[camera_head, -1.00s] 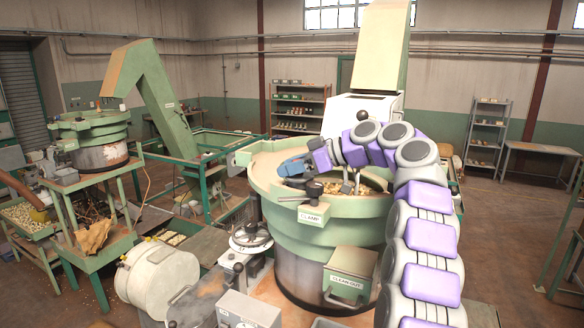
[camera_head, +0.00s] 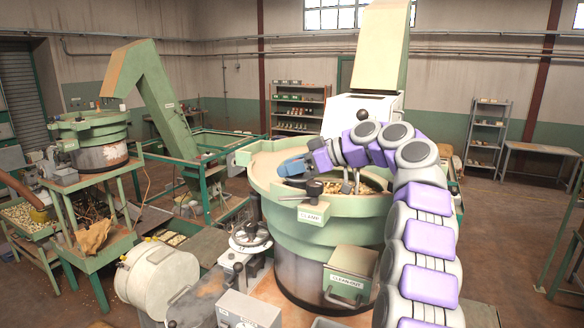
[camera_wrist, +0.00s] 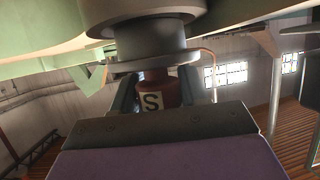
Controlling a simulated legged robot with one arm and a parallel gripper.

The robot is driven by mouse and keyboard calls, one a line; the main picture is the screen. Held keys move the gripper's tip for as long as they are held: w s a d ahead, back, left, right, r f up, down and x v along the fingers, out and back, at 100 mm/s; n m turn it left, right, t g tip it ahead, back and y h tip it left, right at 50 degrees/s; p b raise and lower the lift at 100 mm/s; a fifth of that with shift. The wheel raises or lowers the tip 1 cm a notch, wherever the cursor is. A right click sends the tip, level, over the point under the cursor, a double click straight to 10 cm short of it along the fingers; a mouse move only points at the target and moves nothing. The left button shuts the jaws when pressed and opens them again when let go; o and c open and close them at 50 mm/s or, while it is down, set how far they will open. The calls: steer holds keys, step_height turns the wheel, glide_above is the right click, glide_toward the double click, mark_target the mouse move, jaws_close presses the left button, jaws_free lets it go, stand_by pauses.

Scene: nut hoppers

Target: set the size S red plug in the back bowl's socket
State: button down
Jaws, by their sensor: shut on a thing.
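In the wrist view, the red plug (camera_wrist: 155,86) with a white "S" label is held between the two fingers of my gripper (camera_wrist: 157,92). Its upper end in that picture meets or lies behind a grey round collar (camera_wrist: 145,62), below a thicker grey cylinder. I cannot tell whether the plug is inside the collar or only in line with it. The plug is hidden in that view.
A black clamp knob (camera_head: 314,189) stands at the bowl's front rim, close to my gripper. A clean-out box (camera_head: 350,272) juts from the bowl's front. A second green bowl (camera_head: 92,128) stands far left. A white drum (camera_head: 158,279) is at the lower left.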

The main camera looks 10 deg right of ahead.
steer(key=shift+f+b, duration=0.6)
steer(key=shift+f, duration=0.05)
steer(key=c, duration=0.9)
jaws_free()
steer(key=shift+o, duration=0.2)
